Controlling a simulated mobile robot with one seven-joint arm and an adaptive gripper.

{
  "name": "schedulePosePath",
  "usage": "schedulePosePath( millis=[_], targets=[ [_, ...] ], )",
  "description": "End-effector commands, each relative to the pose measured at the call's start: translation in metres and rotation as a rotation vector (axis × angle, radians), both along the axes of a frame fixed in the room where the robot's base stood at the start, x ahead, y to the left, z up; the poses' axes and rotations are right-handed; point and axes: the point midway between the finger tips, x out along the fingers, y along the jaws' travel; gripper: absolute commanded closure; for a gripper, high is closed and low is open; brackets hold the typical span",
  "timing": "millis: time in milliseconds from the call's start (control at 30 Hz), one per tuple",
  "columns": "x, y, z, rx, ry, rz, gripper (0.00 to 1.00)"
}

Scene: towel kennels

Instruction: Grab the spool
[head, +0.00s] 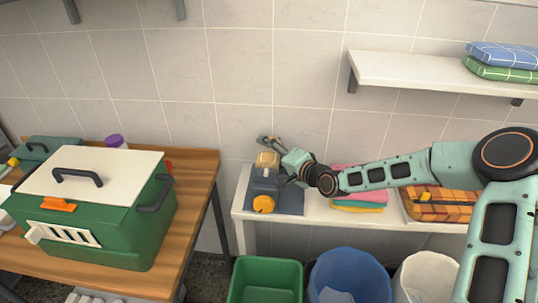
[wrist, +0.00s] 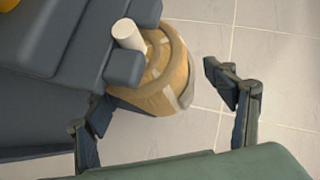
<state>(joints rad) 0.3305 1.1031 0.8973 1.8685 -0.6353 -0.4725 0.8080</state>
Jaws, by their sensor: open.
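The tan spool (head: 267,160) sits at the back of a dark grey device (head: 264,182) on the white bench. In the wrist view the spool (wrist: 165,75) is a tan roll with pale bands, partly hidden by the device's grey arm and a white peg (wrist: 128,34). In the wrist view my gripper (wrist: 158,87) is open, one finger on each side of the spool's near end. Whether either finger touches it I cannot tell.
An orange round part (head: 264,204) is on the device's front. Folded towels (head: 358,203) lie right of it, under my arm. A green crate (head: 100,225) stands on the wooden table at left. Green (head: 265,280) and blue (head: 350,275) bins stand below the bench. The tiled wall is close behind.

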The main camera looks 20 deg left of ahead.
Motion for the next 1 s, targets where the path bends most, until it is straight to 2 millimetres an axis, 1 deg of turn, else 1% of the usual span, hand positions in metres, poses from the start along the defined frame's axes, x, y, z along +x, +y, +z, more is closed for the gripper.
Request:
schedulePosePath(
  millis=[133, 167, 500, 600, 867, 1000],
  targets=[
    [0.0, 0.0, 0.0, 0.0, 0.0, 0.0, 0.23],
    [0.0, 0.0, 0.0, 0.0, 0.0, -0.001, 0.25],
    [0.0, -0.001, 0.0, 0.0, 0.0, -0.001, 0.62],
    [0.0, 0.0, 0.001, 0.001, -0.001, -0.001, 0.71],
    [0.0, 0.0, 0.003, 0.0, -0.002, 0.0, 0.71],
    [0.0, 0.0, 0.013, 0.0, -0.002, 0.0, 0.71]
  ],
)
